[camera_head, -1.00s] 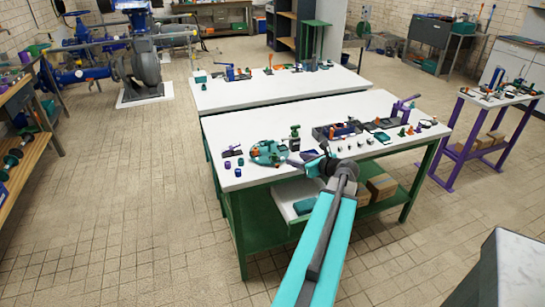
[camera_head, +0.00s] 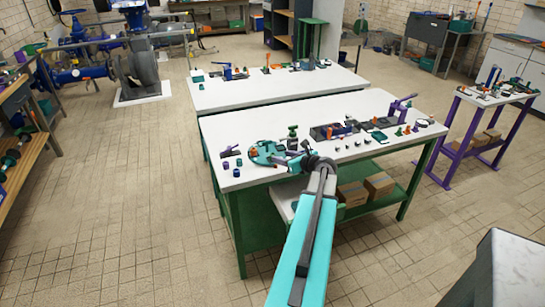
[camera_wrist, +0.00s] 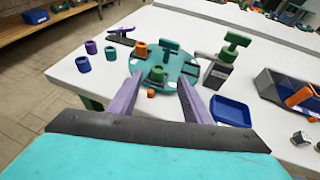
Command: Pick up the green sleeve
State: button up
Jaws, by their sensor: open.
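A short green sleeve (camera_wrist: 158,74) stands upright on a round teal plate (camera_wrist: 178,62) near the table's front left. It is seen between my fingers in the wrist view, apart from both. An orange sleeve (camera_wrist: 141,49) stands behind it on the plate, and a small orange nut (camera_wrist: 151,93) lies in front. My gripper (camera_wrist: 161,82) is open and empty, its purple fingers pointing toward the plate. In the head view my gripper (camera_head: 293,163) is at the plate's right side, over the table's front edge; the green sleeve is too small to make out there.
Purple and blue sleeves (camera_wrist: 91,47) stand left of the plate. A green-topped grey vise-like block (camera_wrist: 220,68) and a blue tray (camera_wrist: 230,110) stand to its right. A toolbox (camera_head: 325,132) and loose parts fill the white table's (camera_head: 345,175) middle.

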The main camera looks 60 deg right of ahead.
aim_at(272, 154)
jog(key=shift+w+d+f, duration=0.1)
jog(key=shift+w+f, duration=0.05)
jog(key=shift+w, duration=0.2)
jog(key=shift+p+x, duration=0.95)
jog(key=shift+x, duration=1.65)
grip_shut()
notch_tip(272, 154, up, 2)
jog(key=shift+r+b, duration=0.1)
jog(key=shift+b, duration=0.3)
jog(key=shift+s+a+r+b, duration=0.35)
jog(key=shift+s+r, duration=0.1)
jog(key=shift+r, duration=0.15)
jog(key=s+a+r+b, duration=0.1)
jog(key=s+a+b, duration=0.2)
jog(key=s, duration=1.1)
jog(key=shift+s+a+r, duration=0.15)
jog(key=shift+a+r, duration=0.1)
jog(key=shift+a, duration=0.4)
